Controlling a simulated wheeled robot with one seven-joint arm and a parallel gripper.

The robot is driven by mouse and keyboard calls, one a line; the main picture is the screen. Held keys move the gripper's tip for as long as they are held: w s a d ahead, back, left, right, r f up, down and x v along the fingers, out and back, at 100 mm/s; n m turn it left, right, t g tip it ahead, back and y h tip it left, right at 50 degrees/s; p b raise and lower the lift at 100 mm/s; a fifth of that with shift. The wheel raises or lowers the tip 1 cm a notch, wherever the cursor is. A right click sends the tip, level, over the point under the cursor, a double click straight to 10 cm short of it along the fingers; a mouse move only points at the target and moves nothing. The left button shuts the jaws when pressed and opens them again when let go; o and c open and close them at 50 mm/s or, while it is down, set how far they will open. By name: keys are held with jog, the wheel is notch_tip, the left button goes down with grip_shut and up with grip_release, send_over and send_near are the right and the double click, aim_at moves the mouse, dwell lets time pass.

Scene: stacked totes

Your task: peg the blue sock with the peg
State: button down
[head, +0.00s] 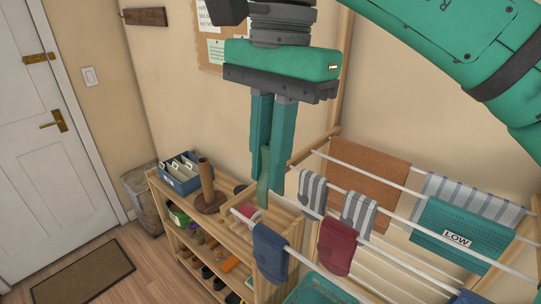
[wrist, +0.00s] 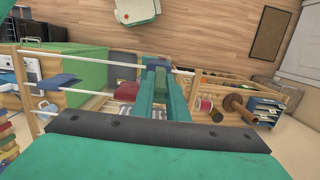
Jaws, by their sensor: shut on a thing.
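In the wrist view my gripper (wrist: 154,90) hides most of the peg, and a grey-blue cloth, seemingly the blue sock (wrist: 153,59), shows just beyond the fingertips.
A dark red sock (head: 337,247) hangs right of the blue one. A wooden shelf (head: 226,238) with shoes, a spool and a blue box (head: 180,173) stands left.

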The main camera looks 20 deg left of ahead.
aim_at(267, 236)
jog(key=shift+w+f, duration=0.1)
jog(key=shift+f, duration=1.2)
jog(key=shift+a+f, duration=0.1)
jog(key=shift+f, duration=3.6)
jog(key=shift+f, duration=0.1)
jog(key=c, duration=1.7)
grip_release()
jog(key=shift+o, duration=0.2)
